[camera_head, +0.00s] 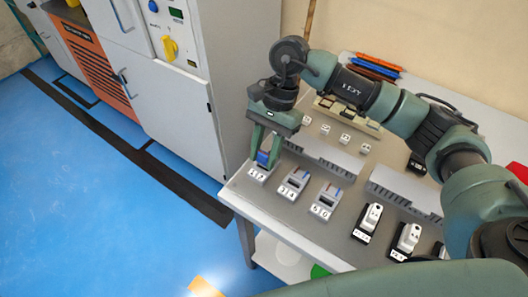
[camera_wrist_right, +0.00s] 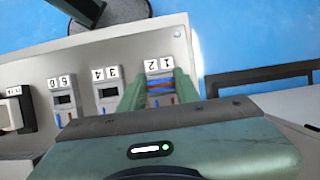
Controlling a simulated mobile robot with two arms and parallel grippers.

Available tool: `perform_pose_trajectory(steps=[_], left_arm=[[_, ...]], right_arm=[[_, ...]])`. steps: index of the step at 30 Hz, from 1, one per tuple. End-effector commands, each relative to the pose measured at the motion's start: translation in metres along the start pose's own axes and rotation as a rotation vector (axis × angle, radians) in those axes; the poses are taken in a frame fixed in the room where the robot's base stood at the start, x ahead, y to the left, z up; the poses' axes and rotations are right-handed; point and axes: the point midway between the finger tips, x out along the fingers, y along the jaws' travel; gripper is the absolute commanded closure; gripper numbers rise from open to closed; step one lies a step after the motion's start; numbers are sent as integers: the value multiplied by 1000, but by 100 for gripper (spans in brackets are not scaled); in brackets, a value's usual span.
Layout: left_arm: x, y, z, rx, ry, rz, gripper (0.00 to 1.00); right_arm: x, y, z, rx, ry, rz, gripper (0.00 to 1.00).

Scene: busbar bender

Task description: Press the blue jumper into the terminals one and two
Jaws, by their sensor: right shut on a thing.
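My right gripper (camera_head: 264,158) points down at the left end of the panel and is shut on the blue jumper (camera_head: 263,157). The jumper sits between the fingers at the terminal block labelled 1 and 2 (camera_head: 258,174). In the right wrist view, that block (camera_wrist_right: 158,66) shows between my two green fingers, with its labels upside down. A blue strip lies across it there. The fingers hide part of the block, so I cannot tell how deep the jumper sits. My left gripper is not in view.
Block 3-4 (camera_head: 293,184) and block 5-6 (camera_head: 325,201) stand to the right in the row. Black-and-white devices (camera_head: 368,221) follow. Grey slotted ducts (camera_head: 325,155) run behind. The panel's front edge is close, with blue floor (camera_head: 120,200) beyond it.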

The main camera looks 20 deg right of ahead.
Motion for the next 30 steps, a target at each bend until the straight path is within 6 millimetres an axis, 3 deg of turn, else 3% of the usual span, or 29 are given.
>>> perform_pose_trajectory(steps=[24, 25, 27, 30], left_arm=[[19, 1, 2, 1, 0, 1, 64], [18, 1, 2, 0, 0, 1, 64], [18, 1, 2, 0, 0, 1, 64], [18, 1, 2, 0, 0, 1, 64]], right_arm=[[18, 0, -8, 1, 1, 1, 100], [17, 0, -7, 1, 1, 1, 66], [17, 0, -7, 1, 1, 2, 46], [18, 1, -7, 1, 0, 2, 43]])
